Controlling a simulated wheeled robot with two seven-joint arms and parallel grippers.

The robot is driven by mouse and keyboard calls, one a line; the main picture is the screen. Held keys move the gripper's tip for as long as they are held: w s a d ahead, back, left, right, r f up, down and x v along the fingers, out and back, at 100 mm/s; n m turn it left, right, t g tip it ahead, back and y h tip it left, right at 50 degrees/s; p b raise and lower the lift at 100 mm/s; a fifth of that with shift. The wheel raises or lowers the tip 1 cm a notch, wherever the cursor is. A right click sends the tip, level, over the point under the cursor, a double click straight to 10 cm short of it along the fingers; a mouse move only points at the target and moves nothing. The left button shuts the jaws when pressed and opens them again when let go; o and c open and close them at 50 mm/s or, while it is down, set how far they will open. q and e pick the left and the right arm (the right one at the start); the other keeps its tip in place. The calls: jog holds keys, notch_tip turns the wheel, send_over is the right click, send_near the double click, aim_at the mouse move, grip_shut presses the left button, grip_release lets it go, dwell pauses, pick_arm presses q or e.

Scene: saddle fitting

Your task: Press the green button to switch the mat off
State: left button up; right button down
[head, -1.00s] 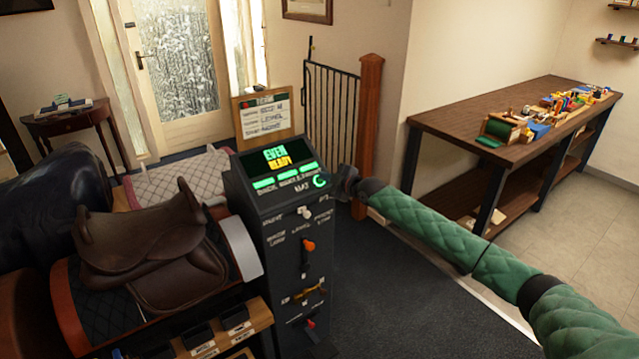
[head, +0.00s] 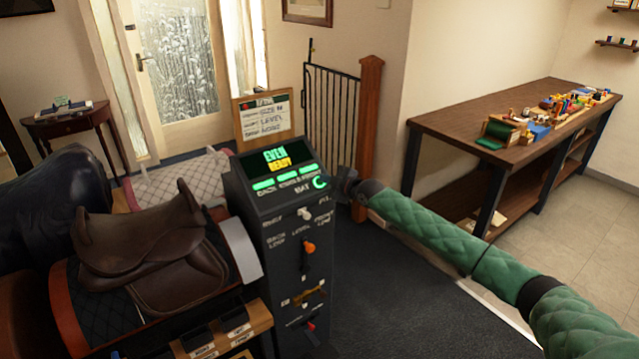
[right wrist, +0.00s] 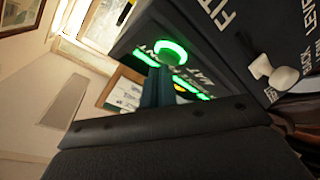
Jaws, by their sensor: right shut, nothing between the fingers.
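The green button (head: 320,183) shows as a lit green ring at the right of the dark console's sloped top, beside the word MAT. In the right wrist view the lit ring (right wrist: 171,50) is just beyond my fingertips. My right gripper (head: 343,183) is at the console's right edge, close beside the button. Its fingers (right wrist: 159,80) are shut and empty, pointing at the ring; whether they touch it I cannot tell. The console screen (head: 277,158) reads EVEN and READY, with green bars below. My left gripper is not in view.
The console front (head: 300,255) carries a white knob (head: 304,213), an orange-tipped lever (head: 308,247) and lower controls. A brown saddle (head: 150,250) rests on a stand at its left. A workbench (head: 450,125) with small items stands at right. The floor between is clear.

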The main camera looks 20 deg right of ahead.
jog(key=shift+w+a+f+b, duration=0.15)
jog(key=shift+f+b, duration=0.15)
jog(key=shift+b, duration=0.15)
dwell(0.5)
jog(key=shift+r, duration=0.15)
jog(key=shift+s+d+r+p, duration=0.25)
jog(key=shift+s+r+p, duration=0.3)
jog(key=shift+r, duration=0.2)
jog(key=s+r+p, duration=0.2)
jog(key=r, duration=0.1)
jog(key=s+d+r+p, duration=0.1)
jog(key=r, duration=0.1)
jog(key=shift+d, duration=0.1)
dwell(0.5)
